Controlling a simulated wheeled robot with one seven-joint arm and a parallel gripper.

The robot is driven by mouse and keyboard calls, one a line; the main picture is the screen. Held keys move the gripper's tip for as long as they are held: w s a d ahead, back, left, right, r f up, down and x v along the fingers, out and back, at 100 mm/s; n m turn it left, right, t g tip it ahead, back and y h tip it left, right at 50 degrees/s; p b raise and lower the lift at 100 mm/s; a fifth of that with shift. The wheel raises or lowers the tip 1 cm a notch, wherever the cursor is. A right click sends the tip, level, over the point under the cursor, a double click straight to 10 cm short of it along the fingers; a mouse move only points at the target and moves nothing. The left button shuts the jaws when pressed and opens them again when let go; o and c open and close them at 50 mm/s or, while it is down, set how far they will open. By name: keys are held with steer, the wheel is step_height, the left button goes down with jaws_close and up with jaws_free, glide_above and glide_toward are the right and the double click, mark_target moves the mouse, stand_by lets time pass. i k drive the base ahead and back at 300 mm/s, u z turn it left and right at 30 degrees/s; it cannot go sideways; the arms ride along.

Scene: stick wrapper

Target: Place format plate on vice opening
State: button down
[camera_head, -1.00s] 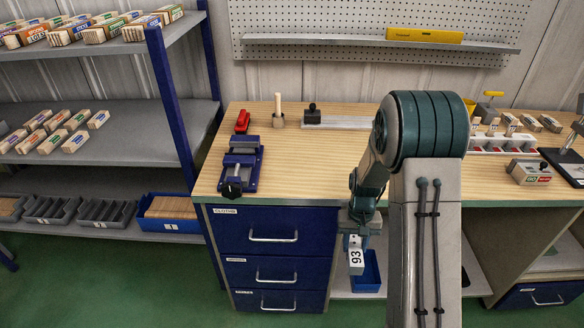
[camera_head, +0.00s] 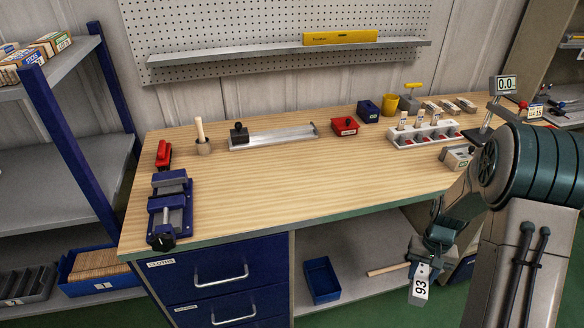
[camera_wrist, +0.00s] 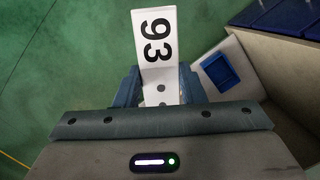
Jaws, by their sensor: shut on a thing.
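In the wrist view the plate (camera_wrist: 156,45) sticks out from between the fingers of my gripper (camera_wrist: 160,90). The blue vice (camera_head: 168,208) stands on the left front part of the bench top, well to the left of my gripper. Its opening shows between the jaws, with a grey screw along it.
The wooden bench top (camera_head: 290,175) is clear in the middle. A blue bin (camera_head: 321,280) sits on the shelf below. A white rack (camera_head: 425,135) is at right.

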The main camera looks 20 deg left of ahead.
mark_target(170, 192)
steer(key=z, duration=1.35)
steer(key=k, duration=1.75)
steer(key=u, duration=1.15)
